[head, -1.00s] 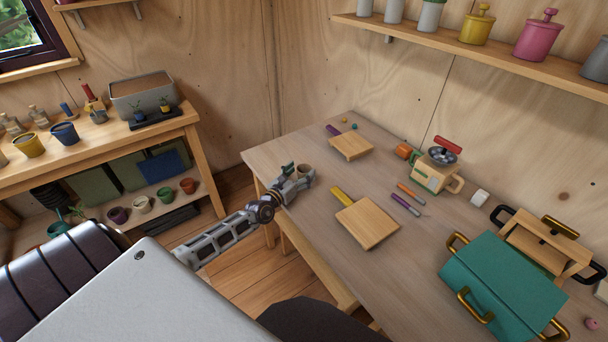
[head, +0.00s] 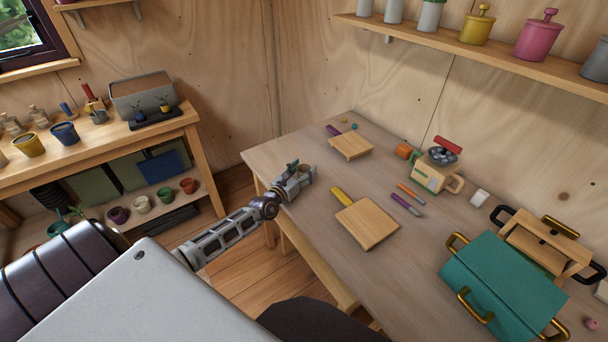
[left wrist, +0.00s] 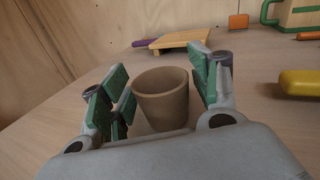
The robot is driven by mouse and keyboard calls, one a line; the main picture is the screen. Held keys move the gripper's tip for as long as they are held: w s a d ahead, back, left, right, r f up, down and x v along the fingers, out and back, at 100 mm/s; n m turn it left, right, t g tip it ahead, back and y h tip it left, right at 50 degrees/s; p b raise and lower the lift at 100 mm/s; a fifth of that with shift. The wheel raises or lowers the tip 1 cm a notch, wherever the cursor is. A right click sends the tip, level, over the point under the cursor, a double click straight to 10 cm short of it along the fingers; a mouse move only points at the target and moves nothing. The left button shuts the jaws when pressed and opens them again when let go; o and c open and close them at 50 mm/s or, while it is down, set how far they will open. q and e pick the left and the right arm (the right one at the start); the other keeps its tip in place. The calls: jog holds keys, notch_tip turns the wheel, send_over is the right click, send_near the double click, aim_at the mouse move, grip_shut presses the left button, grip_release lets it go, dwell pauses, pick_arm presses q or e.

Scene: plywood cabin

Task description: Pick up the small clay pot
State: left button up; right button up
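The small clay pot (head: 308,169) is plain brown and stands upright near the left edge of the table. It also shows in the left wrist view (left wrist: 161,100), with its open mouth up. My left gripper (head: 297,176) is at the pot, its green-padded fingers (left wrist: 162,88) spread with one on each side. Small gaps show between the pads and the pot's wall, so it is not clamped. The pot's base is partly hidden by the gripper's body in the wrist view. My right gripper is not in view.
On the table (head: 290,140) lie two wooden boards (head: 368,224), one with a yellow handle, pens (head: 406,204), an orange block (head: 404,151), a cream-and-green scale-like thing (head: 434,172) and a teal box (head: 503,285). A potting shelf (head: 190,122) stands left.

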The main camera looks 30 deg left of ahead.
pick_arm(q)
jog(key=c, duration=0.7)
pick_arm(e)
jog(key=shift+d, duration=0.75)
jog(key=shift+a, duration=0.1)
